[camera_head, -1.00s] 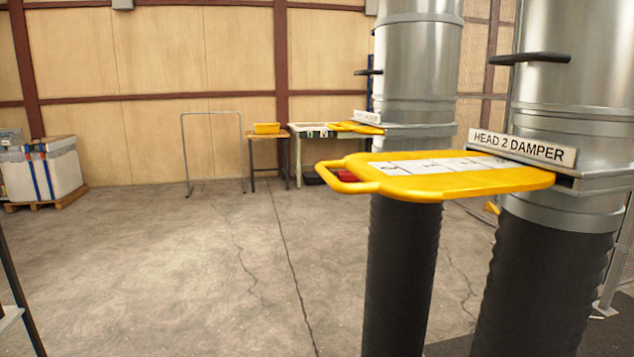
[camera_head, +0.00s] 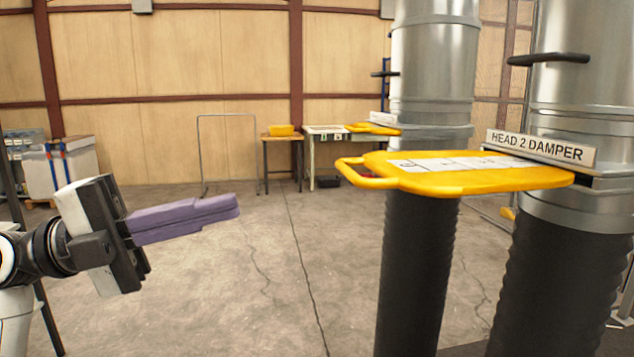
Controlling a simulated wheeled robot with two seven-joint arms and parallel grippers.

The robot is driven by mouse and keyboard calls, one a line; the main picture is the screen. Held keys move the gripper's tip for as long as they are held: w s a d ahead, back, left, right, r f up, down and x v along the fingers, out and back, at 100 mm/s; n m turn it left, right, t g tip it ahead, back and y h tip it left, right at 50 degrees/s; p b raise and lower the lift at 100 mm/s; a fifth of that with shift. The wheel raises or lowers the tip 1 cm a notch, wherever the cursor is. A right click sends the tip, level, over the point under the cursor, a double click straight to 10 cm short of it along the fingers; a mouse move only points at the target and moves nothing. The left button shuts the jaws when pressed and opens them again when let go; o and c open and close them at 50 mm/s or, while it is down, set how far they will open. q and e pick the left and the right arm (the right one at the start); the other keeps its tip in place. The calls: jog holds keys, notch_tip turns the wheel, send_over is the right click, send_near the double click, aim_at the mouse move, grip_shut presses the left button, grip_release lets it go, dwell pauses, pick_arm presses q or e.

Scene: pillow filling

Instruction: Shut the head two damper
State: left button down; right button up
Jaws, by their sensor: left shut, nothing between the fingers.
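The head two damper (camera_head: 460,182) is a yellow sliding plate with a loop handle (camera_head: 366,172) at its left end and white marked labels on top. Most of the plate sticks out to the left of the slot in the metal duct at right. A sign (camera_head: 541,148) above it reads HEAD 2 DAMPER. My left gripper (camera_head: 236,205), with purple fingers pressed together, is shut and empty. It points right and stands to the left of the handle, a little lower in the picture and apart from it. My right gripper is not in view.
Another yellow damper (camera_head: 374,129) sticks out of the duct (camera_head: 432,70) behind. Black ribbed hoses (camera_head: 415,270) hang below the ducts. Black levers (camera_head: 548,59) project above. A table, a yellow bin (camera_head: 281,130) and a metal frame stand far back. The middle floor is clear.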

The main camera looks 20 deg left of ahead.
pick_arm(q)
jog(key=p, duration=0.6)
send_near(347, 177)
jog(key=x, duration=0.5)
jog(key=shift+d+r, duration=0.1)
jog(key=shift+r, duration=0.1)
jog(key=shift+w+d+f, duration=0.1)
jog(key=shift+w+d, duration=0.3)
jog(key=shift+d, duration=0.1)
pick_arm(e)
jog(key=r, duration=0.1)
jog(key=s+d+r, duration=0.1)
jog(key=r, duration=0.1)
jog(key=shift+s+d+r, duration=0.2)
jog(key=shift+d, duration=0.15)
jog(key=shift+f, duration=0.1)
